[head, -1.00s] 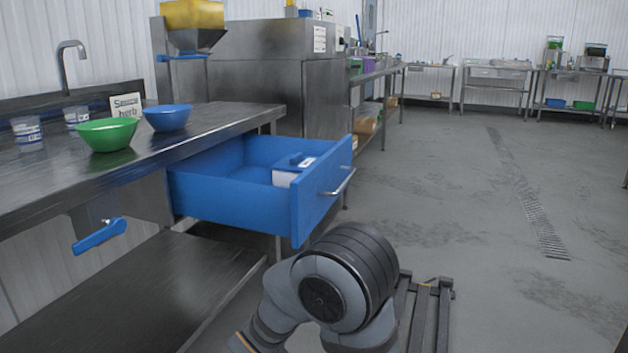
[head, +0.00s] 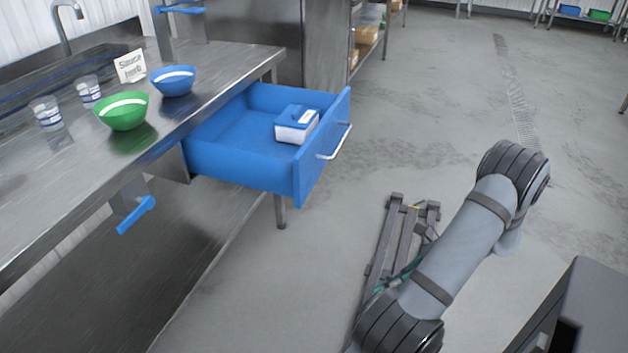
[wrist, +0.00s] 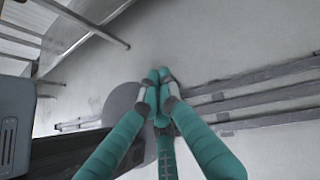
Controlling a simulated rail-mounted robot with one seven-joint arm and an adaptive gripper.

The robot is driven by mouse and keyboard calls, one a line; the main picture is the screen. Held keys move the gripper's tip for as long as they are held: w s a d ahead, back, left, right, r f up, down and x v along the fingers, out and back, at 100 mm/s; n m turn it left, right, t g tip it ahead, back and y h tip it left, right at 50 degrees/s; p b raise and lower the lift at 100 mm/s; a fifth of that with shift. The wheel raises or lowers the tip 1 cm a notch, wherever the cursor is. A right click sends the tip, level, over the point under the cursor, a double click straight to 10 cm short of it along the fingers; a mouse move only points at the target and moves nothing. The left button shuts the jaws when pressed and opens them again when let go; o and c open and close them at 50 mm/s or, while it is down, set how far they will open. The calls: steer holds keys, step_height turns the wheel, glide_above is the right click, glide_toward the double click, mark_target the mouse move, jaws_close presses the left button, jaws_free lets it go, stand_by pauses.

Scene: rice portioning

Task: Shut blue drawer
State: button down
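The blue drawer (head: 240,165) is pulled far out from under the steel counter. Its front panel with a silver handle (head: 335,142) faces right, towards the open floor. A white container with a blue lid (head: 296,124) lies inside the drawer near the front.
The steel counter (head: 40,190) holds a green bowl (head: 122,111), a blue bowl (head: 173,81), two cups and a small sign. A blue lever (head: 137,214) hangs below its edge. Floor rails (head: 385,245) lie beneath my arm. Open floor lies right of the drawer.

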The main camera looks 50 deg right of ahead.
steer(key=w+d+r+m+t, duration=0.1)
steer(key=w+r+m+t, duration=0.15)
steer(key=w+r, duration=0.3)
steer(key=m+t, duration=0.2)
steer(key=t, duration=0.5)
glide_toward(302, 184)
steer(key=shift+n, duration=0.25)
steer(key=b+x, duration=0.1)
steer(key=x, duration=0.4)
steer(key=shift+w+a+r+b, duration=0.1)
steer(key=shift+a+r+b, duration=0.1)
steer(key=shift+b, duration=0.1)
steer(key=shift+x, duration=0.8)
